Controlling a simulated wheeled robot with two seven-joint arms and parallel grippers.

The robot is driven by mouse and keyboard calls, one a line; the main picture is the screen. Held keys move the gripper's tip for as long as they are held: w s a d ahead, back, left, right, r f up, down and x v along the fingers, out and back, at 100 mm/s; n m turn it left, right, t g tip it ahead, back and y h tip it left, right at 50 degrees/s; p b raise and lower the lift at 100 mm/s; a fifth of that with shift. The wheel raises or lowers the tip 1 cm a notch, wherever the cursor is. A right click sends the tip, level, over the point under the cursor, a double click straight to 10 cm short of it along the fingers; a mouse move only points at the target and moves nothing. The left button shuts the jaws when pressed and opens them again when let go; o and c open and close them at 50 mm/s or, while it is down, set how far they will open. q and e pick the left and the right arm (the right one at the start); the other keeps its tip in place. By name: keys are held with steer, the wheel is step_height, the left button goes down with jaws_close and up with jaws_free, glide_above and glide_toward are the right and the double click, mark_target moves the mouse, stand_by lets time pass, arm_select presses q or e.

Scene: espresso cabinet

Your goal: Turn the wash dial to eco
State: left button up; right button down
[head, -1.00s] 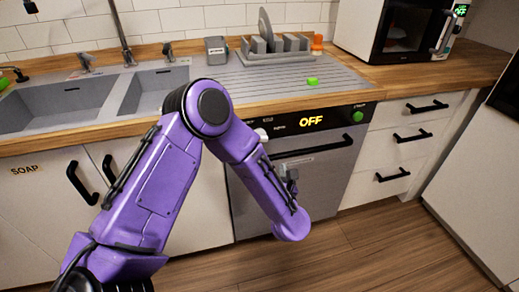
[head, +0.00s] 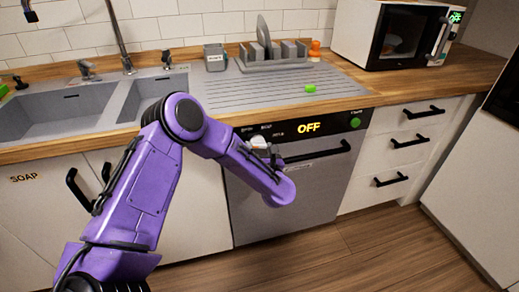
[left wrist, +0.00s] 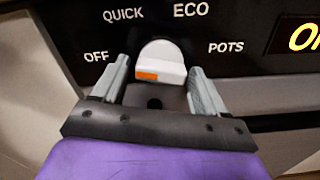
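The wash dial (left wrist: 162,58) is a white knob with an orange mark on its lower left, on the dishwasher's black panel (left wrist: 250,58). Around it are the labels OFF (left wrist: 96,56), QUICK (left wrist: 123,15), ECO (left wrist: 191,10) and POTS (left wrist: 226,47). The yellow display (head: 309,128) reads OFF. My left gripper (left wrist: 158,67) is open, with one finger to each side of the dial; contact cannot be told. In the head view the dial (head: 258,142) shows just above my purple forearm, which hides most of the gripper. My right gripper is out of view.
The dishwasher's black handle (head: 318,152) sticks out right of the dial. Above is the worktop with sinks (head: 60,108), a dish rack (head: 275,65) and a small green block (head: 310,89). Drawers (head: 405,150) are to the right. The floor in front is clear.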

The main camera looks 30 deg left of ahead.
arm_select(q)
steer(key=c, duration=0.7)
steer(key=shift+m, duration=0.3)
steer(key=m, duration=0.2)
steer(key=shift+s+r+m, duration=0.1)
steer(key=shift+m, duration=0.3)
steer(key=shift+c, duration=0.3)
steer(key=m, duration=0.3)
steer(key=shift+r+m+p, duration=0.15)
steer(key=shift+m+p, duration=0.15)
steer(key=m, duration=0.3)
steer(key=m+p, duration=0.1)
steer(key=m, duration=0.2)
steer(key=shift+a+r, duration=0.1)
steer(key=shift+r, duration=0.1)
steer(key=m+p, duration=0.2)
steer(key=m, duration=0.4)
steer(key=shift+r+m, duration=0.15)
steer(key=shift+m, duration=0.25)
